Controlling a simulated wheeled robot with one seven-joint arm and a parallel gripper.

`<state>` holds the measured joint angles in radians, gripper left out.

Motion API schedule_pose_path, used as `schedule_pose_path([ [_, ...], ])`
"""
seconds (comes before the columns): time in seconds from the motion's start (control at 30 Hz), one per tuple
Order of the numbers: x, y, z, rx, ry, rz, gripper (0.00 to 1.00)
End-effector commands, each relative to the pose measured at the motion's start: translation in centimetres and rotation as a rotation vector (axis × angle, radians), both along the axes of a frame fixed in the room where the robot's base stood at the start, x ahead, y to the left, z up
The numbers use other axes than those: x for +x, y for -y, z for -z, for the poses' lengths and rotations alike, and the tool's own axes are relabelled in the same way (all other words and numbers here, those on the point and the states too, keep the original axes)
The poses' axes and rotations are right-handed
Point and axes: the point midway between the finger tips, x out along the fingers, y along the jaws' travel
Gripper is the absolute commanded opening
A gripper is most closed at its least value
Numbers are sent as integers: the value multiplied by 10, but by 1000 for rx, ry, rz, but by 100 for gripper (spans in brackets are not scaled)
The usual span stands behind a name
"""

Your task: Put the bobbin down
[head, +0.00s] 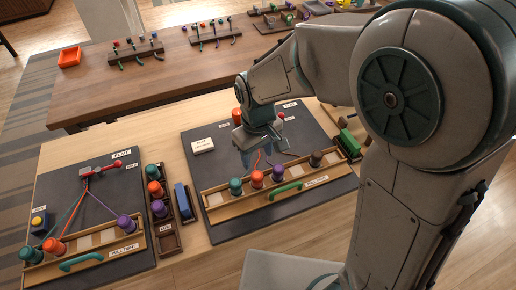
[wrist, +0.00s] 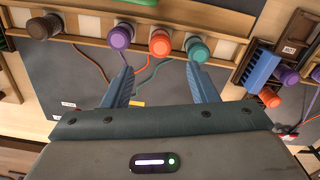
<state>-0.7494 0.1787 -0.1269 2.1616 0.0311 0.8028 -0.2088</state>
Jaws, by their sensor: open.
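My gripper (head: 262,138) is open over the right-hand dark board (head: 222,172), and in the wrist view its two blue-grey fingers (wrist: 159,75) are apart with nothing between them. A wooden rack (head: 219,204) at the board's front edge holds a teal bobbin (head: 236,186), an orange bobbin (head: 257,179), a purple bobbin (head: 277,174) and a brown bobbin (head: 316,158). In the wrist view the orange bobbin (wrist: 160,42) sits in the rack beyond the gap between the fingertips. The purple bobbin (wrist: 120,37) and teal bobbin (wrist: 198,48) flank it. Cords trail from the rack toward the gripper.
A left board with its own rack (head: 88,262) holds three bobbins. Between the boards stand a wooden bobbin tray (head: 167,243) and a blue block (head: 183,203). A green block (head: 348,143) is at right. A white block (head: 203,145) lies at the board's back left.

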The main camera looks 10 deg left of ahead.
Motion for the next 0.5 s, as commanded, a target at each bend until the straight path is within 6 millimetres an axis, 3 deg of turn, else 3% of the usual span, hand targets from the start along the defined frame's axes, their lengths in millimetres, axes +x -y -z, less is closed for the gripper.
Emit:
schedule_pose_path([
  [0.13, 0, 0, -14, 1, 1, 0, 53],
  [0.37, 0, 1, -18, 0, 0, 2, 53],
  [0.5, 2, 20, -28, 15, 13, 58, 53],
])
